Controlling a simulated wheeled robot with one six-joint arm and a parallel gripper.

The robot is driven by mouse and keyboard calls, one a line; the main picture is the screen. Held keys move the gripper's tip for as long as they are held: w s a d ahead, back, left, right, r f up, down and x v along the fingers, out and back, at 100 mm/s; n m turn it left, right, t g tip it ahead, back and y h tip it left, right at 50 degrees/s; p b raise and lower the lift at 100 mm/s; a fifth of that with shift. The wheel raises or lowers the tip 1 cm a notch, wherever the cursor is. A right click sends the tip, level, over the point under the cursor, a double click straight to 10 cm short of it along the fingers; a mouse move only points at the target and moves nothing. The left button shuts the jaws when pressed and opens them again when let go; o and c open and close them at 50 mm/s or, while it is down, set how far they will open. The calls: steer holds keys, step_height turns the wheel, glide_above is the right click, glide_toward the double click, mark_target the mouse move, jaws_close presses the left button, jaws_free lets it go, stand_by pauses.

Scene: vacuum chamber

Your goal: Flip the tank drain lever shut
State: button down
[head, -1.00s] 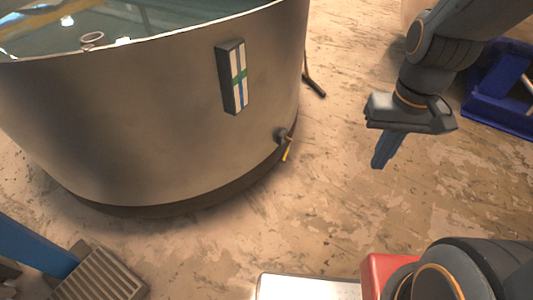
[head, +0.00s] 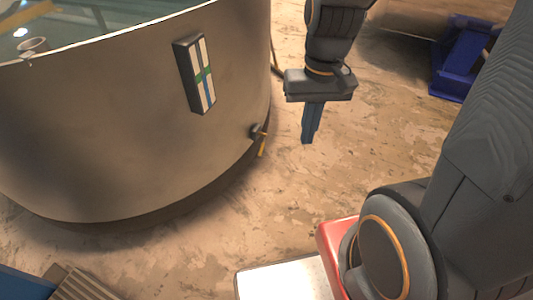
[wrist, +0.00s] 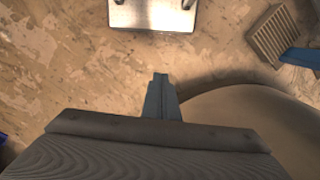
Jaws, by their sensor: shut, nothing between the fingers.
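The large grey metal tank (head: 110,130) fills the left of the head view and holds water. A small dark drain valve (head: 256,132) sits low on its right side. The yellow drain lever (head: 263,146) slants down from the valve. My gripper (head: 307,141) points down to the right of the lever, apart from it. Its blue-grey fingers are shut and empty. In the wrist view the shut fingers (wrist: 160,80) are over the floor, with a tank-like curved surface (wrist: 250,115) at right. I cannot make out the lever there.
A striped level gauge (head: 203,75) is mounted on the tank wall above the valve. A blue object (head: 462,60) stands at the back right. A ribbed grate (head: 85,285) lies at the lower left. Worn floor (head: 300,185) between tank and arm is clear.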

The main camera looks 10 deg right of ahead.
steer(key=w+a+f+m+y+b, duration=0.1)
steer(key=w+f+m+y+b, duration=0.25)
steer(key=w+f+b, duration=0.75)
steer(key=w+a+f+m+t+y+b, duration=0.1)
steer(key=w+f+m+y+b, duration=0.45)
steer(key=f, duration=0.85)
steer(key=w+a+f+y+b, duration=0.1)
steer(key=w+f+y+b, duration=0.1)
steer(key=w+f+b, duration=0.75)
steer(key=w+d+f+m+t+b, duration=0.2)
steer(key=w+d+f+t+b, duration=0.1)
steer(key=f, duration=0.7)
steer(key=w+d+f+m+t+b, duration=0.2)
steer(key=w+d+f+t+b, duration=0.2)
steer(key=w+f, duration=0.4)
steer(key=w+d+f+m+t+b, duration=0.3)
steer(key=w+d+f+t+b, duration=0.1)
steer(key=f, duration=0.7)
steer(key=shift+w+d+f+y+b, duration=0.3)
steer(key=shift+w+d, duration=0.15)
steer(key=shift+w, duration=0.3)
steer(key=b+x, duration=0.5)
steer(key=x, duration=0.5)
steer(key=shift+s+a+r, duration=0.3)
steer(key=shift+s+r, duration=0.4)
steer(key=shift+r, duration=0.05)
steer(key=shift+s+a+r, duration=0.25)
steer(key=shift+s+r, duration=0.45)
